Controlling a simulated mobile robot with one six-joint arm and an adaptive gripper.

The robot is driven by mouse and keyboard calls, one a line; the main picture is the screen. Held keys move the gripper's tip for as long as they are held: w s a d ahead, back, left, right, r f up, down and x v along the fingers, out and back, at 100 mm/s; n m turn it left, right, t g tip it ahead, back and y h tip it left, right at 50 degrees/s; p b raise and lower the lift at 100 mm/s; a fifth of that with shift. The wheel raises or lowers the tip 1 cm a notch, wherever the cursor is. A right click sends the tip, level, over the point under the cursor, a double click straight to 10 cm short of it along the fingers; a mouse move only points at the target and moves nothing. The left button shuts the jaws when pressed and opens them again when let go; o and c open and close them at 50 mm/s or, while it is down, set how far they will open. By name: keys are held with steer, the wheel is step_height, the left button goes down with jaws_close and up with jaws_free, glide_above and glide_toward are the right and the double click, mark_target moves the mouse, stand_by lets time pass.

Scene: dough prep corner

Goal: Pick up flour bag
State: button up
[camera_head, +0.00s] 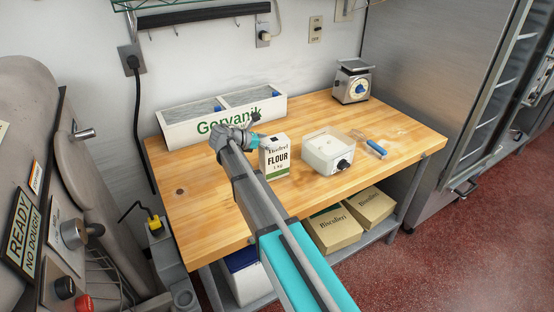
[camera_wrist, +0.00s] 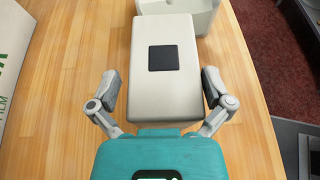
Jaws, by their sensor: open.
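The flour bag (camera_head: 275,159) is a white upright pack with "FLOUR 1 kg" on its front, standing on the wooden table (camera_head: 195,205). In the wrist view the flour bag (camera_wrist: 165,88) shows from above, pale with a dark square on it. My gripper (camera_head: 257,131) is at the upper left of the bag in the head view. In the wrist view my gripper (camera_wrist: 160,82) is open, with one finger on each side of the bag. A narrow gap shows at the left finger; the right finger is close to the bag, and I cannot tell if it touches.
A white kitchen device (camera_head: 328,150) stands just right of the bag. A long "Gorvanik" box (camera_head: 180,131) stands behind. A dial scale (camera_head: 352,82) is at the back right, and a blue-handled tool (camera_head: 376,149) lies at the right. The table's front left is clear.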

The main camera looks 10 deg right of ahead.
stand_by(0.4)
steer(key=c, duration=1)
steer(key=shift+r, duration=0.15)
step_height(320, 180, up, 3)
steer(key=p, duration=0.3)
steer(key=s+r+p, duration=0.1)
steer(key=r+p, duration=0.1)
steer(key=s+d+r+p, duration=0.1)
steer(key=s+r+p, duration=0.1)
steer(key=s+d+r+p, duration=0.1)
steer(key=s+r+p, duration=0.1)
steer(key=shift+r+p, duration=0.25)
steer(key=shift+p, duration=0.1)
steer(key=s+d+r+p, duration=0.3)
steer(key=s, duration=0.5)
steer(key=shift+d+r, duration=0.15)
steer(key=shift+d, duration=0.05)
